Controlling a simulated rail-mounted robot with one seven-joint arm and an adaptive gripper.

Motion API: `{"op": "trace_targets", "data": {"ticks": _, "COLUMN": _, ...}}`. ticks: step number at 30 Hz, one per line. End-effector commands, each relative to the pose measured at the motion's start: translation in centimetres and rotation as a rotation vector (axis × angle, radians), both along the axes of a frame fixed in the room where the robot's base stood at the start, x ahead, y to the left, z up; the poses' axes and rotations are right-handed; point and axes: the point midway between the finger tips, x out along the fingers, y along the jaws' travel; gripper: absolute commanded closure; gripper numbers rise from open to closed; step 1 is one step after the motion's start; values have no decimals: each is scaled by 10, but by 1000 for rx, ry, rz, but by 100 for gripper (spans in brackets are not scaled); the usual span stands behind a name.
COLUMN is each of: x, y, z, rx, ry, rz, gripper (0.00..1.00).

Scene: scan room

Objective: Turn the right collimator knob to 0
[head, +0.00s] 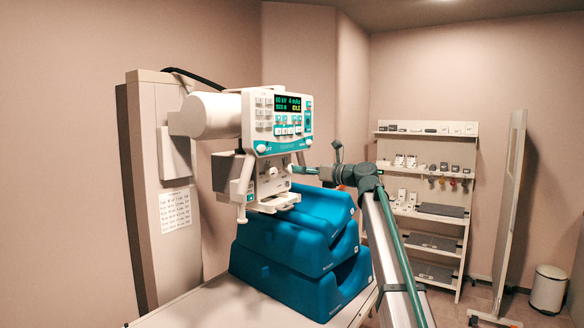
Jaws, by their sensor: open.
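The white collimator housing (266,187) hangs below the tube head's control panel (284,118) in the head view. Small round details show on its front face, but the right collimator knob and its setting are too small to tell apart. My gripper (299,170) is at the right side of the collimator face, pointing left, with its tips close to the housing. It is open, and nothing shows between its fingers. I cannot tell whether it touches the housing or surrounds a knob.
Blue stacked cushions (295,250) stand on the white table (200,304) just below the collimator. A tall column (157,235) carries the tube head at left. Shelves (437,190), an upright panel (510,200) and a bin (548,289) stand at right.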

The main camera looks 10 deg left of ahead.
Motion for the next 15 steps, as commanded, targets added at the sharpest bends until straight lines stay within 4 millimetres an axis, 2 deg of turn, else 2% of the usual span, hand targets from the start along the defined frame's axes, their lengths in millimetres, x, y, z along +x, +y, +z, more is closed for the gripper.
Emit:
{"op": "trace_targets", "data": {"ticks": 1, "x": 6, "y": 9, "z": 3, "rx": -1, "ry": 0, "rz": 2, "gripper": 37}}
{"op": "trace_targets", "data": {"ticks": 6, "x": 18, "y": 31, "z": 2, "rx": -1, "ry": 0, "rz": 1, "gripper": 37}}
{"op": "trace_targets", "data": {"ticks": 15, "x": 26, "y": 45, "z": 0, "rx": -1, "ry": -2, "rz": -1, "gripper": 37}}
